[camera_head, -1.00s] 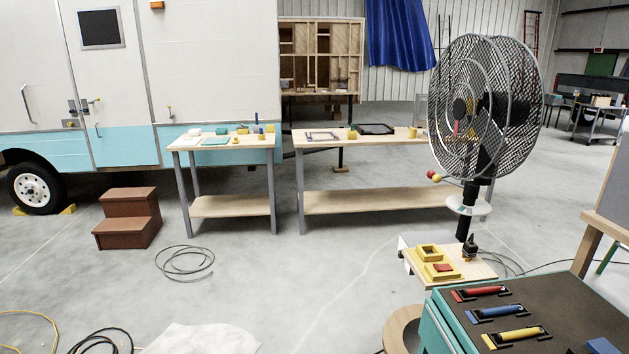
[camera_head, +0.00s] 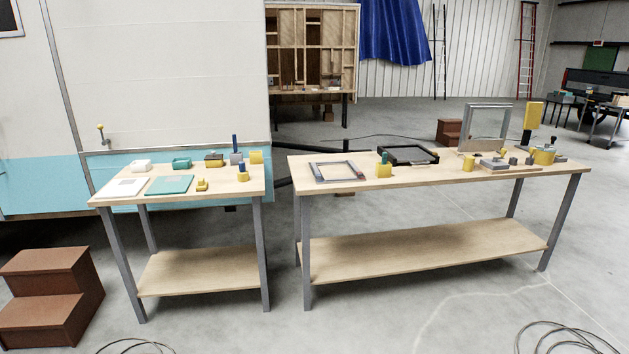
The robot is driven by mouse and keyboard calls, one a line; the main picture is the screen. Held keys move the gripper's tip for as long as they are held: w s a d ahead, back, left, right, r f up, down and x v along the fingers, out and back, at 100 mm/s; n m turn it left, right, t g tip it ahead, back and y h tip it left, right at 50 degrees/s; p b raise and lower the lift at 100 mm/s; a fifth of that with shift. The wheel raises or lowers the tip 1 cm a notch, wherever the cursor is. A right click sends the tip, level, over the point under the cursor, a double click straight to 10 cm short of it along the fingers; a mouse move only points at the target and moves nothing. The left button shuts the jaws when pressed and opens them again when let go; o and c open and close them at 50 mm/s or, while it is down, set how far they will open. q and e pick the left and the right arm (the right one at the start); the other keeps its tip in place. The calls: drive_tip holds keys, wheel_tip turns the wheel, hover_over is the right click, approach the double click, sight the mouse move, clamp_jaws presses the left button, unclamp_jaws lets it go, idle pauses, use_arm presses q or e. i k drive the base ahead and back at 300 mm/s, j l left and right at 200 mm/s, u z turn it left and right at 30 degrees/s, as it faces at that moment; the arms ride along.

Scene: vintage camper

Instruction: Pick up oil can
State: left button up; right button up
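No item is clear enough for me to name it the oil can for certain. On the long wooden workbench (camera_head: 430,186), a small yellow container with a green top (camera_head: 384,168) stands near the left part. A larger yellow can-like item (camera_head: 544,155) with dark parts stands near the right end. A small yellow cylinder (camera_head: 469,163) stands between them. Several small yellow items, one of them a yellow block (camera_head: 256,157), are on the shorter left workbench (camera_head: 225,188). Neither of my grippers is in view.
Brown steps (camera_head: 50,290) stand at the lower left beside the camper (camera_head: 180,80). A dark frame (camera_head: 408,154) and a grey frame (camera_head: 337,171) lie on the long bench. A cable coil (camera_head: 560,338) lies lower right.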

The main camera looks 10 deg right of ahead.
sight(469, 164)
drive_tip(key=i+l+z, duration=0.15)
drive_tip(key=i+z, duration=0.15)
drive_tip(key=i, duration=0.25)
drive_tip(key=i+z, duration=0.35)
drive_tip(key=i, duration=0.25)
drive_tip(key=i+j+z, duration=0.1)
drive_tip(key=i+z, duration=0.2)
drive_tip(key=i, duration=0.25)
drive_tip(key=i+j+z, duration=0.35)
drive_tip(key=i, duration=0.2)
drive_tip(key=i+l, duration=0.05)
drive_tip(key=l, duration=0.05)
